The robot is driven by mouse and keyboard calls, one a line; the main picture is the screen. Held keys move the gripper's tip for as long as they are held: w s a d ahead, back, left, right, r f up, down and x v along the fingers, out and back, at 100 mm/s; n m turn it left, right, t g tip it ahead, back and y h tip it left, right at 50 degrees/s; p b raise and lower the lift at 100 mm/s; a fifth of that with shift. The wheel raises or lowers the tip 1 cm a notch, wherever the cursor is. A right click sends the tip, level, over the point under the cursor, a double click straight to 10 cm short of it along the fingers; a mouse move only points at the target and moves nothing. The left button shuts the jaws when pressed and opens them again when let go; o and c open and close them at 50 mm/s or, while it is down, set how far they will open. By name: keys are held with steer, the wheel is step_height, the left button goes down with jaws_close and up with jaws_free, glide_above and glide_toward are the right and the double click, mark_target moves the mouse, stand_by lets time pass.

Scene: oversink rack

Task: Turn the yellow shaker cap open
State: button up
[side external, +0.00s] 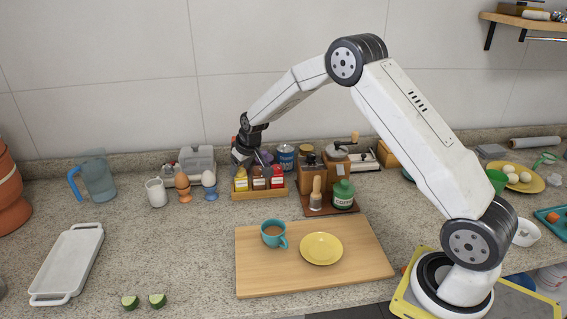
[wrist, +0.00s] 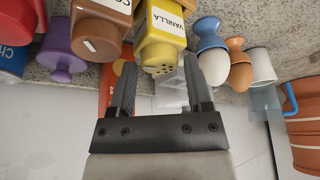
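The yellow shaker (side external: 241,184) stands at the left end of a small wooden holder. In the wrist view the yellow shaker (wrist: 163,28) carries a VANILLA label and its yellow cap (wrist: 160,58) shows several dark holes. My gripper (wrist: 161,66) is open, with one finger on each side of the cap. I cannot tell whether either finger touches it. In the side view my gripper (side external: 246,160) is above the holder and hides part of the shaker tops.
A brown shaker (wrist: 100,30) and a red one (side external: 277,181) stand beside the yellow one in the wooden holder (side external: 262,193). Egg cups with eggs (side external: 183,190) stand left of it. A grinder and a green jar (side external: 343,195) are to the right. The wall is close behind.

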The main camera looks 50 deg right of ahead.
steer(key=shift+s+r, duration=0.1)
steer(key=shift+r, duration=0.05)
steer(key=v, duration=0.7)
steer(key=shift+r, duration=0.3)
steer(key=shift+a+m, duration=0.15)
steer(key=shift+m, duration=0.15)
stand_by(0.4)
steer(key=shift+a+m+g+h, duration=0.2)
steer(key=shift+m+h, duration=0.15)
steer(key=shift+m, duration=0.4)
steer(key=shift+a+m+g+h, duration=0.1)
steer(key=shift+a+m+h, duration=0.2)
steer(key=shift+m, duration=0.5)
steer(key=shift+a+m+g+h, duration=0.15)
steer(key=shift+m+h, duration=0.2)
steer(key=shift+m, duration=0.4)
steer(key=shift+f, duration=0.15)
steer(key=shift+w+x, duration=0.2)
steer(key=shift+x, duration=3.65)
